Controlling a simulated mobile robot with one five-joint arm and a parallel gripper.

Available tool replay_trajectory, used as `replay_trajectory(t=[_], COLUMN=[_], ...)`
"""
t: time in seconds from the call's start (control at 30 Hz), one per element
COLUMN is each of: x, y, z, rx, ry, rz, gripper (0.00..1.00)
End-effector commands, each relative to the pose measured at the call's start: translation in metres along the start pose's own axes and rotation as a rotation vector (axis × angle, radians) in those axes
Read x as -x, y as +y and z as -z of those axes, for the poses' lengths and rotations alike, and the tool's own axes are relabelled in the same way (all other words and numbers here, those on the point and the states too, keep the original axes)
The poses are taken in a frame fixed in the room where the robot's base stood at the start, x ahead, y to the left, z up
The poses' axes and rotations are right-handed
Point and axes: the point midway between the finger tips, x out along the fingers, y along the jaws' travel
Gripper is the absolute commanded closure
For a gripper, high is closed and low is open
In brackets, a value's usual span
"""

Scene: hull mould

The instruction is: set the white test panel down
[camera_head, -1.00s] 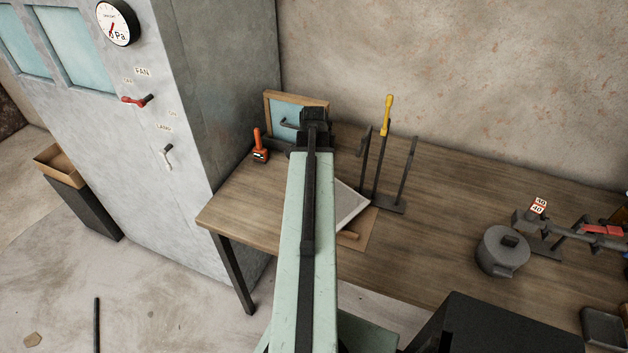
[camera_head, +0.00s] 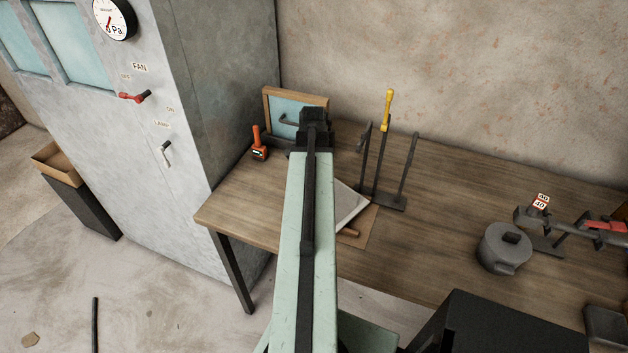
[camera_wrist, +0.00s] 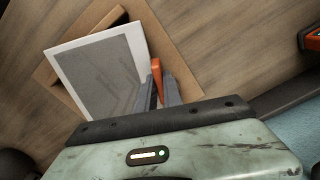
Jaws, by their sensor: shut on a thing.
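The white test panel (camera_wrist: 97,72) is a flat white-edged plate with a grey face. My gripper (camera_wrist: 158,84) is shut at its right edge in the wrist view, and a narrow orange piece shows between the fingers. The panel lies over a brown board (camera_wrist: 46,78) on the bench; I cannot tell whether it touches the board. In the head view the panel (camera_head: 348,206) shows partly, to the right of my arm, over the board (camera_head: 366,236). My arm hides the fingers there.
The wooden bench (camera_head: 420,260) holds a dark stand with upright tools (camera_head: 390,200) right of the panel. An orange-handled tool (camera_head: 259,145) and a blue framed piece (camera_head: 285,115) stand at the back left. A grey pot (camera_head: 503,248) stands farther right.

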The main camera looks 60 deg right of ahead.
Motion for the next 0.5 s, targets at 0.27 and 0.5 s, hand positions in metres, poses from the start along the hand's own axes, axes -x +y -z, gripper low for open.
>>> replay_trajectory(t=[0.27, 0.5], x=[-0.0007, 0.0017], y=[-0.0002, -0.0004], z=[-0.0003, -0.0004], rx=[0.001, 0.001], ry=[0.000, 0.000], rz=[0.000, 0.000], gripper=[0.64, 0.64])
